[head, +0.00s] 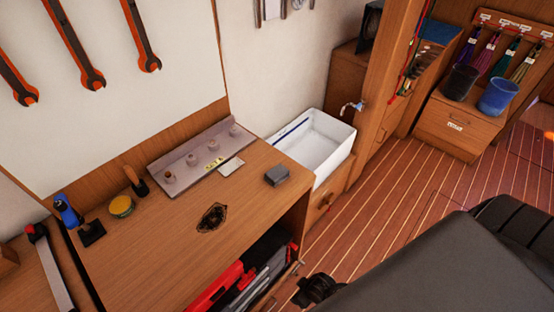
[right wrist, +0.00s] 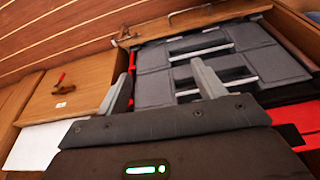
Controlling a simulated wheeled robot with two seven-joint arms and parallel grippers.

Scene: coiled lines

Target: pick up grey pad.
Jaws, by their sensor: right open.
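The grey pad (head: 277,175) is a small, flat-topped square block. It lies on the wooden workbench (head: 150,255) near its right end, beside the white sink, with nothing touching it in the head view. My right gripper (right wrist: 164,68) shows in the right wrist view with its two grey fingers apart and nothing between them. I cannot make out the pad in the right wrist view. My left gripper is in neither view.
A grey rack (head: 203,158) with several knobs, a white card (head: 231,167), a dark fitting (head: 212,217) and a yellow tin (head: 121,206) are on the bench. The white sink (head: 318,140) adjoins it. Grey cases (right wrist: 215,65) fill the space below. Bench surface around the pad is mostly clear.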

